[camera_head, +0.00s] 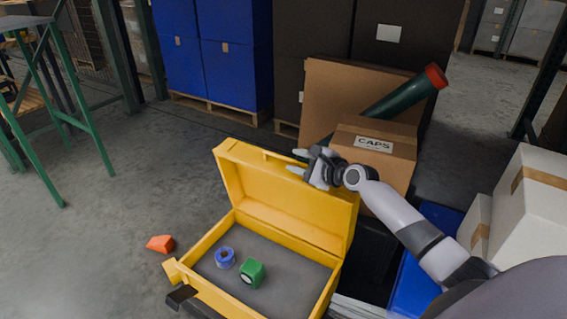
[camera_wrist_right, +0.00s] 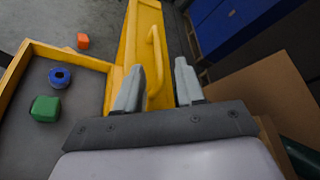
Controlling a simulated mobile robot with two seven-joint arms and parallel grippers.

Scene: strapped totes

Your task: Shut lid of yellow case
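The yellow case (camera_head: 194,248) stands open, with its lid (camera_head: 285,200) raised and leaning slightly back. A blue ring-shaped piece (camera_head: 225,257) and a green block (camera_head: 252,273) lie on its grey floor. My right gripper (camera_head: 297,162) is at the lid's top edge, near its middle. In the right wrist view my right gripper (camera_wrist_right: 159,66) is open, its fingers apart on either side of the lid's yellow handle (camera_wrist_right: 154,52). Contact with the handle cannot be told.
An orange piece (camera_head: 160,243) lies on the floor left of the case. Cardboard boxes (camera_head: 375,150) and a dark green tube (camera_head: 405,95) stand close behind the lid. White boxes (camera_head: 530,210) stand at right. The floor at left is mostly clear.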

